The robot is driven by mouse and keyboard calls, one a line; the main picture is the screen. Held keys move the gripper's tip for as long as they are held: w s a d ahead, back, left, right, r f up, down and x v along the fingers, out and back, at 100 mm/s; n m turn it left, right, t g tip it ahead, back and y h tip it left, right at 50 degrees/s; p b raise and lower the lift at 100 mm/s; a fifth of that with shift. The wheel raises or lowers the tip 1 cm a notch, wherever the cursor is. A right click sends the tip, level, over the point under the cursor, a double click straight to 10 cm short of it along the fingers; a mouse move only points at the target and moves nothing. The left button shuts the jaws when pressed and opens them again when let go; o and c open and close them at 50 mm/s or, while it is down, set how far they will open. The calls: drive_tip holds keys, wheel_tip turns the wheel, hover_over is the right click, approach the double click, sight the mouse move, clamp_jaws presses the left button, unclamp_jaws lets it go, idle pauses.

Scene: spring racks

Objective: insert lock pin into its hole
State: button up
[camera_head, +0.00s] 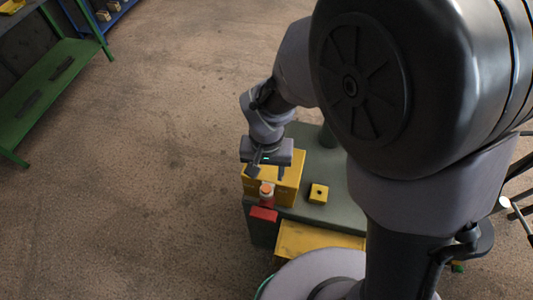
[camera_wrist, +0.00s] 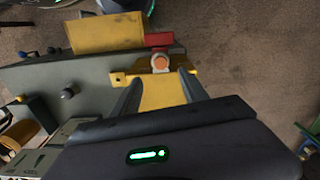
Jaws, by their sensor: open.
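My gripper (camera_head: 268,172) is open above a yellow block (camera_head: 285,185) on the grey-green bench. In the wrist view its two fingers (camera_wrist: 158,85) are spread, with nothing between their tips. An orange-topped round part (camera_head: 267,188) stands at the block's near side; it also shows in the wrist view (camera_wrist: 160,62), just beyond the fingertips. It may be the lock pin, but I cannot tell. A small yellow block with a dark hole (camera_head: 318,194) sits to the right on the bench. Whether this is the pin's hole is unclear.
A red block (camera_head: 263,214) is beside the orange-topped part. A larger yellow piece (camera_head: 318,240) is at the bench's near edge. A green shelf rack (camera_head: 50,85) stands at the far left. The floor between rack and bench is clear.

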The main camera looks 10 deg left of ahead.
wheel_tip(320, 180, up, 8)
drive_tip(key=p, duration=0.1)
drive_tip(key=shift+f, duration=0.2)
